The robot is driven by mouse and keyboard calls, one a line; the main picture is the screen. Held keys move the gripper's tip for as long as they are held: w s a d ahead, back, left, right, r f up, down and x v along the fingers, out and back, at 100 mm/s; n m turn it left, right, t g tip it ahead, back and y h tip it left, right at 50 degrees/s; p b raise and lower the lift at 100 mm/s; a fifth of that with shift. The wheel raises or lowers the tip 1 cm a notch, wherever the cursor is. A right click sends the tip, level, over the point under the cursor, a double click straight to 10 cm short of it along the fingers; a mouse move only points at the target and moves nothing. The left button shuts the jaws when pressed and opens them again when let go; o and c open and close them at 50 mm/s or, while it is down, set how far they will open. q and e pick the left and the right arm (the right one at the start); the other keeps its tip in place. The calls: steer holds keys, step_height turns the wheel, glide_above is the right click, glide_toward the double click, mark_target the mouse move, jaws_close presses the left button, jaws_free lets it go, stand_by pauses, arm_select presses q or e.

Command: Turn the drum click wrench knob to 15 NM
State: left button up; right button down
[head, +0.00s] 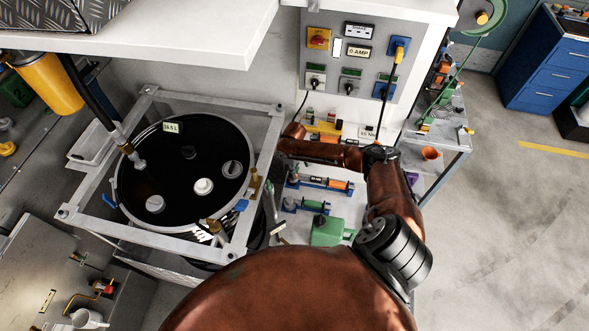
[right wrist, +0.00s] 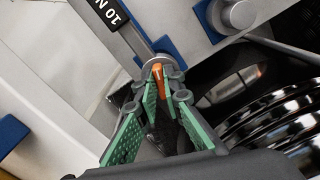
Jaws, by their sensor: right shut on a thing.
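My right gripper (right wrist: 162,88) shows in the right wrist view, its green-padded fingers closed on a small grey knob (right wrist: 154,62) with an orange pointer. The knob sits at the end of a grey bar with a blue piece beside it. A black label above it reads "10 N" (right wrist: 108,12), cut off by the frame edge. The black-topped drum (head: 172,190) stands in a metal frame. My left gripper is not in view.
A control panel (head: 345,75) with switches and plugs stands behind the bench. A white shelf (head: 180,35) overhangs at upper left.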

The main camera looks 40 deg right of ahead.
steer(key=shift+a+m+p, duration=0.1)
steer(key=shift+m+p, duration=1.6)
steer(key=shift+m, duration=0.3)
steer(key=c, duration=2)
jaws_free()
steer(key=shift+c, duration=0.2)
step_height(320, 180, up, 12)
